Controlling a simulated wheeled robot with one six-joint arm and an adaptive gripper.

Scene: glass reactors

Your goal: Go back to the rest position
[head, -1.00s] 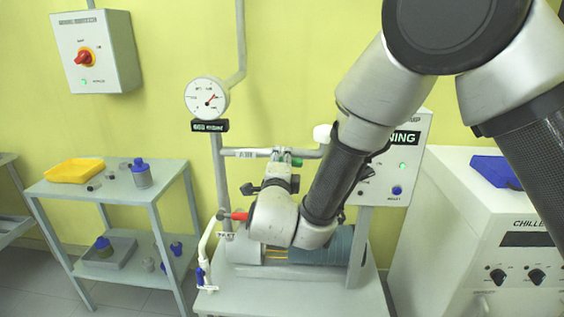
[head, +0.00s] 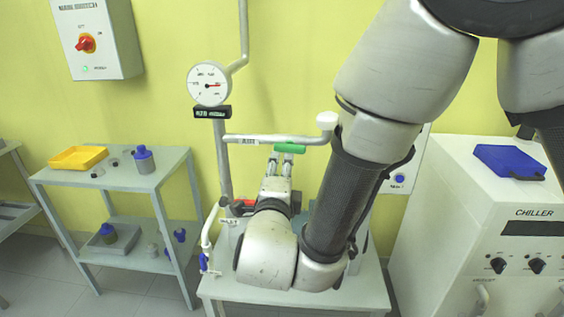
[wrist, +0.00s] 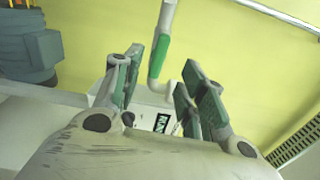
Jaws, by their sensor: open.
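My gripper (wrist: 165,82) shows in the wrist view with its two green-padded fingers apart and nothing between them. In the head view my gripper (head: 278,170) points away from the camera, just below the horizontal pipe. A green part (head: 290,148) sits at that pipe, just beyond the fingertips. In the wrist view a pale pipe with a green part (wrist: 159,55) shows beyond the fingers. It looks apart from them, though the depth is hard to judge. My forearm and wrist hide much of the reactor stand's middle.
The reactor stand's pale tabletop (head: 350,292) lies under my arm. A round gauge (head: 208,83) stands at its left. The chiller (head: 455,215) with a blue lid (head: 510,161) is at the right. A side table (head: 115,178) with a yellow tray (head: 78,158) is at the left.

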